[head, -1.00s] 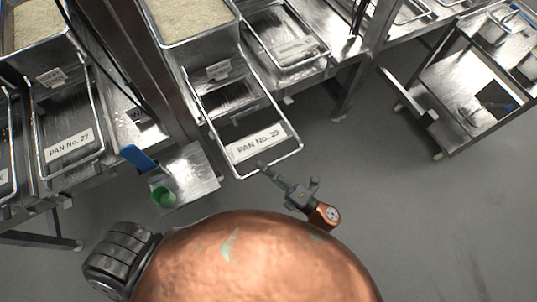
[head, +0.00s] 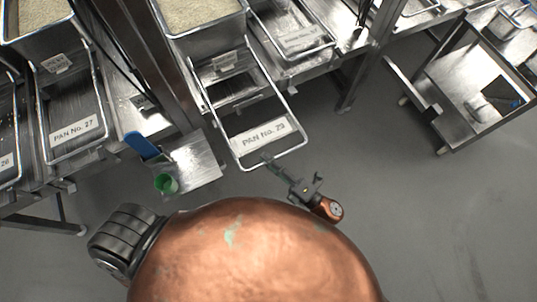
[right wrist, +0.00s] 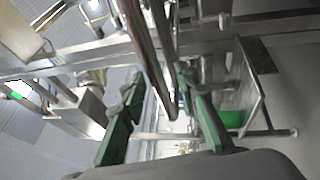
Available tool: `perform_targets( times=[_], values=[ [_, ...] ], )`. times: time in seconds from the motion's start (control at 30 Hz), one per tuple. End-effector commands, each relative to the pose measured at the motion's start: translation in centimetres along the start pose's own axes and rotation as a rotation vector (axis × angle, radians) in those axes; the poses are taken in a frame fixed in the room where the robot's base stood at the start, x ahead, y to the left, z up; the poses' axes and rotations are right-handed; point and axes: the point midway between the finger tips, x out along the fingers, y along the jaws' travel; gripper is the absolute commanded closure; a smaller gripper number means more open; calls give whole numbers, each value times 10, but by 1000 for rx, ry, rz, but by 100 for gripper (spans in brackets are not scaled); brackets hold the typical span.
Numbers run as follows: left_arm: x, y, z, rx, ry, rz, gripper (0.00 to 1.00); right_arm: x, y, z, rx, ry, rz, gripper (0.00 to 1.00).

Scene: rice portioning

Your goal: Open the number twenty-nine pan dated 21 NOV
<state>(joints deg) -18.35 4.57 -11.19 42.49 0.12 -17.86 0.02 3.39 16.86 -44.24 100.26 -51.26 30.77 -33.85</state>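The pan labelled PAN No. 29 (head: 298,128) is at the centre of the head view, a metal frame with a bright rim jutting out from the rack. Its last digit is blurred and no date is readable. My right gripper (head: 268,160) is at the pan's front bar, close to its middle. In the right wrist view, the green fingers of this gripper (right wrist: 157,82) stand apart, with a metal bar (right wrist: 150,55) running between them. I cannot tell whether they touch it. My left gripper is not in view.
A rice-filled pan (head: 205,40) sits above and behind. The pan labelled PAN No. 27 (head: 103,100) is to the left. A cart (head: 455,130) is at right; the floor (head: 440,225) is clear in front.

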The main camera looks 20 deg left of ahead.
Motion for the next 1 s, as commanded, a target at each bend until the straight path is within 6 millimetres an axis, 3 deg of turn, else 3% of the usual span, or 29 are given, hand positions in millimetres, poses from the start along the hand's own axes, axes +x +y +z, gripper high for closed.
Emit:
perform_targets(
  times=[0.27,0.7,1.0],
  values=[
    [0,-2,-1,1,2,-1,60,-9,0,0,0,0,-1,71],
    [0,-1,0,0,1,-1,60,-93,-1,0,1,-1,-3,71],
    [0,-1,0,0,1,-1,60,-120,0,0,-1,0,0,71]
  ],
)
